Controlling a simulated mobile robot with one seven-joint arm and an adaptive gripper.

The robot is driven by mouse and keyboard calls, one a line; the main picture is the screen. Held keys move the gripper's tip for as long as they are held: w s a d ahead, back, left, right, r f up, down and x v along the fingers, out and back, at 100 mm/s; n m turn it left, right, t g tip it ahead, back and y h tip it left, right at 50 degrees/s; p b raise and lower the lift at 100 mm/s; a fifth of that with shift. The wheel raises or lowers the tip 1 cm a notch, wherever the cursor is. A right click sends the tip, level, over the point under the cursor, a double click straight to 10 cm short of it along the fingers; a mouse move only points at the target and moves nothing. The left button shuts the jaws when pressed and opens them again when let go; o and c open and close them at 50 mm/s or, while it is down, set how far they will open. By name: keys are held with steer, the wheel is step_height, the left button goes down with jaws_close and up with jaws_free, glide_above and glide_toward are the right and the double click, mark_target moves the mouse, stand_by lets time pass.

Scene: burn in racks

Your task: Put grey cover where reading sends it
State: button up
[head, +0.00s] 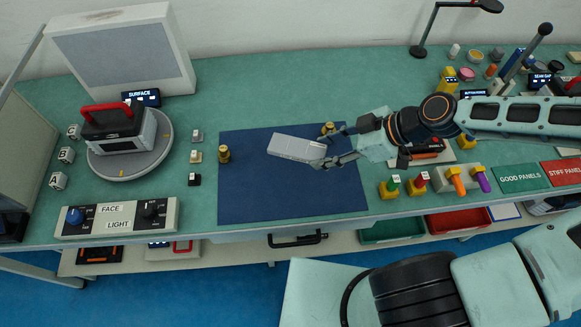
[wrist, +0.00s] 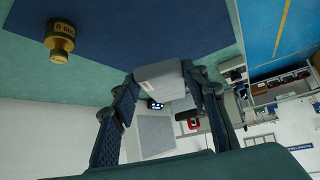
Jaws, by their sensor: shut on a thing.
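A light grey cover (head: 294,147) is held over the blue mat (head: 290,195) in the head view. My gripper (head: 323,150) is shut on its right end. The cover (wrist: 162,84) also shows between my two fingers in the wrist view, seen nearly end-on. Whether the cover touches the mat is hard to tell. A dark display marked SURFACE (head: 142,97) stands at the back left. Another marked SEAM GAP (head: 541,78) is at the far right. Their readings are too small to make out.
A red-handled device (head: 118,130) sits on a round turntable. A FACE and LIGHT knob panel (head: 118,219) is front left. Green GOOD PANELS (head: 521,178) and red STIFF PANELS (head: 565,172) labels lie right. Green (head: 392,231) and red (head: 458,221) bins are below. Brass pieces (head: 224,155) flank the cover.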

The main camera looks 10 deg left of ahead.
steer(key=s+a+r+n+g, duration=0.1)
steer(key=s+a+n+g, duration=0.15)
steer(key=s, duration=0.25)
steer(key=s+a+n+g, duration=0.1)
steer(key=s+a+n, duration=0.15)
steer(key=s, duration=0.25)
glide_above(317, 178)
steer(key=d, duration=0.2)
steer(key=shift+m, duration=0.3)
steer(key=f, duration=0.8)
steer(key=shift+d, duration=0.2)
steer(key=shift+w+d+f, duration=0.15)
steer(key=shift+w+f, duration=0.1)
steer(key=shift+f, duration=0.15)
steer(key=f, duration=0.3)
steer(key=shift+w+d+f+p, duration=0.1)
steer(key=shift+w+p, duration=0.1)
steer(key=shift+p, duration=0.1)
steer(key=shift+f, duration=0.25)
steer(key=shift+f, duration=0.1)
